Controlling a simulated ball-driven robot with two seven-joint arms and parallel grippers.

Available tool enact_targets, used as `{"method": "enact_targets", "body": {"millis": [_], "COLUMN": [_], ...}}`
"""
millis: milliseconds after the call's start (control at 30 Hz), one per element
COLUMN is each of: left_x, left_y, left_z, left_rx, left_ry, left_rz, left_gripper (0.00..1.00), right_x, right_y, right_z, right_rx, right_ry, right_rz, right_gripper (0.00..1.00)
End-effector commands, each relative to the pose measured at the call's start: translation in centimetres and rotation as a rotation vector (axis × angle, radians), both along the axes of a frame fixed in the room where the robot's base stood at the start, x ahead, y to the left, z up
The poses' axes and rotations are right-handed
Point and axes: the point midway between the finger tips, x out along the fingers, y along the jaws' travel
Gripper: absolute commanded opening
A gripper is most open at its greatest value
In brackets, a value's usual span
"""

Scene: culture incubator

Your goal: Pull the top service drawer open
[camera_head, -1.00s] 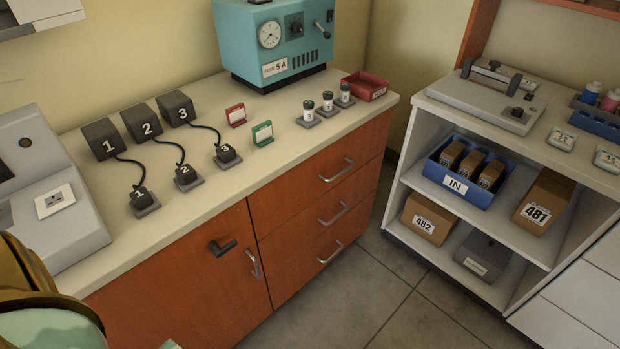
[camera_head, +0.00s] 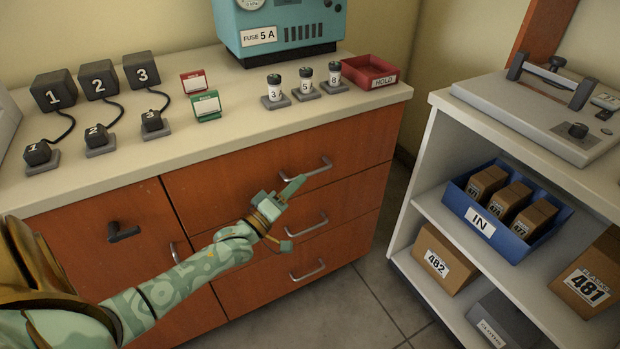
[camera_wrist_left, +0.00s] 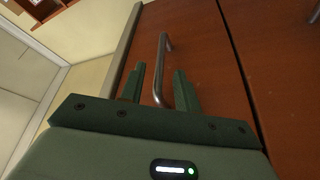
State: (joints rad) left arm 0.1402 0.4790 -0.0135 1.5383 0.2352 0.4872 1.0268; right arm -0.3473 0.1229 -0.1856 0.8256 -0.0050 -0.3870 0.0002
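The top service drawer (camera_head: 235,185) is the upper orange-brown front on the right part of the bench, flush with the cabinet. Its curved metal handle (camera_head: 318,165) sticks out near the front's middle. My left gripper (camera_head: 298,184) is open, with its fingertips just left of and below that handle in the head view. In the left wrist view the handle (camera_wrist_left: 164,50) appears between the two parted green fingers (camera_wrist_left: 159,88). I cannot tell whether the fingers touch it. My right gripper is out of view.
Two lower drawers with handles (camera_head: 307,226) (camera_head: 307,271) lie beneath. A cupboard door with a black latch (camera_head: 124,232) is at left. The worktop (camera_head: 225,130) holds fuses, plugs and a red tray (camera_head: 368,73). A white shelf unit (camera_head: 424,206) stands at right; floor between is clear.

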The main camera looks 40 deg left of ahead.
Motion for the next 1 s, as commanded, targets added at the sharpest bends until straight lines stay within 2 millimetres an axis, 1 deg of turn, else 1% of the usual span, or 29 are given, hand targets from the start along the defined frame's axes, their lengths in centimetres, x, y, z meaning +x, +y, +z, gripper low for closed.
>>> {"method": "enact_targets", "body": {"millis": [33, 100, 200, 333, 600, 633, 733, 767, 1000], "left_x": [1.1, 2.3, 3.6, 4.4, 4.6, 4.6, 4.6, 4.6, 4.5], "left_y": [-0.1, -0.1, -0.2, -0.2, -0.2, -0.2, -0.2, -0.2, -0.4], "left_z": [-0.3, 0.1, 0.4, 0.7, 0.9, 0.9, 0.9, 0.9, 0.9], "left_rx": [0.0, -0.001, 0.0, 0.0, 0.0, 0.0, 0.0, 0.0, 0.0], "left_ry": [0.001, 0.001, 0.002, 0.002, 0.002, 0.002, 0.002, 0.002, 0.002], "left_rz": [0.0, -0.001, 0.0, 0.0, 0.0, 0.0, 0.0, 0.0, 0.0], "left_gripper": [0.33, 0.33, 0.33, 0.33, 0.33, 0.3, 0.02, 0.0, 0.0], "right_x": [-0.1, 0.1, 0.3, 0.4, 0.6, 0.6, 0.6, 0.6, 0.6], "right_y": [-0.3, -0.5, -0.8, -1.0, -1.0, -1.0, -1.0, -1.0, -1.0], "right_z": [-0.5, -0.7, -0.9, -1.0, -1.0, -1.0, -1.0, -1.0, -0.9], "right_rx": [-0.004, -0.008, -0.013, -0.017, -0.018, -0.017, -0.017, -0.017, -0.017], "right_ry": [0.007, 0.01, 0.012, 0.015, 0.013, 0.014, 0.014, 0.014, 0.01], "right_rz": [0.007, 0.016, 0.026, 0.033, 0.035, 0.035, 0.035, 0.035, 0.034], "right_gripper": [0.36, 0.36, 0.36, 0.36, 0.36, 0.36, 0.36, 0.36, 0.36]}}
